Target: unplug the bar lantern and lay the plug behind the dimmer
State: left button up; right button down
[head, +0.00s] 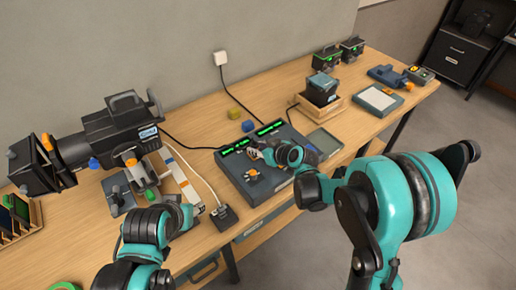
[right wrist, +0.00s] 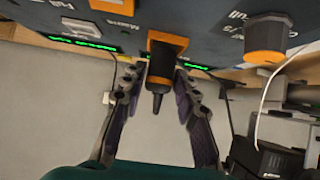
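The dimmer (head: 237,183) is a dark blue-grey desk with green displays in the middle of the table. My right gripper (head: 262,151) is over it. In the right wrist view its fingers (right wrist: 158,80) are apart, either side of an orange-and-black piece (right wrist: 168,42) with a dark tapered end. Gaps show beside this piece; I cannot tell whether it is the plug or a control. A large black lantern (head: 115,130) stands at the left; a smaller one (head: 321,88) sits in a wooden crate. I cannot tell which is the bar lantern. My left arm (head: 148,226) is at lower left; its fingers are not clear.
A black cable (head: 190,147) runs from the large lantern towards the dimmer. A white cable leads to a small black socket block (head: 223,217). A white wall plug (head: 220,58) is behind the table.

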aim_at(258, 148)
jog(key=shift+r, duration=0.2)
jog(key=shift+r+p, duration=1.65)
jog(key=shift+r, duration=0.5)
